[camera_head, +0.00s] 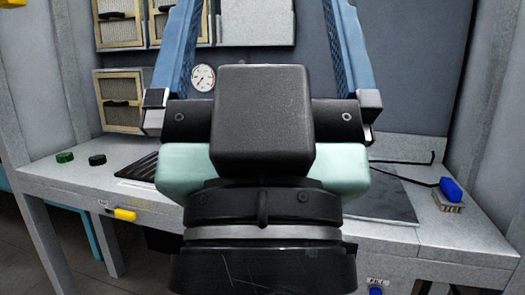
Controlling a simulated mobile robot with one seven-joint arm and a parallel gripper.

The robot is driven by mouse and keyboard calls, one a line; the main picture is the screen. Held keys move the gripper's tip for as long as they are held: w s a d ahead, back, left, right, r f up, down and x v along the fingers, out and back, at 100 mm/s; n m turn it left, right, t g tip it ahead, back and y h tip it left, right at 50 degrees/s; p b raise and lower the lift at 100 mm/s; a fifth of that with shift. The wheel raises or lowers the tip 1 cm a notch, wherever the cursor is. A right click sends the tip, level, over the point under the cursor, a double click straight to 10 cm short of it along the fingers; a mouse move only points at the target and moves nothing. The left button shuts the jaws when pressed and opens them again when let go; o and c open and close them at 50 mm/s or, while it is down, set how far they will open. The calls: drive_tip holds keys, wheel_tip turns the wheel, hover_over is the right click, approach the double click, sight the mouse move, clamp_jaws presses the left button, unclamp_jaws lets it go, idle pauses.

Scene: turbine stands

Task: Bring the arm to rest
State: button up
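My gripper (260,30) fills the middle of the head view, seen from behind. Its black block, pale green body and dark wrist hide much of the bench (75,166). Its two blue fingers stand far apart and run up out of the top of the picture. The gripper is open, and I see nothing between the visible parts of the fingers. The fingertips are cut off by the top edge.
The grey bench bears a green knob (65,157), a black knob (97,160) and a blue-topped part (451,189). A yellow handle (125,214) is on its front edge. Behind are wall filters (120,88) and a gauge (203,78). Grey posts stand at both sides.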

wheel_tip(320, 180, up, 28)
drive_tip(key=p, duration=2.5)
drive_tip(key=shift+f, duration=0.15)
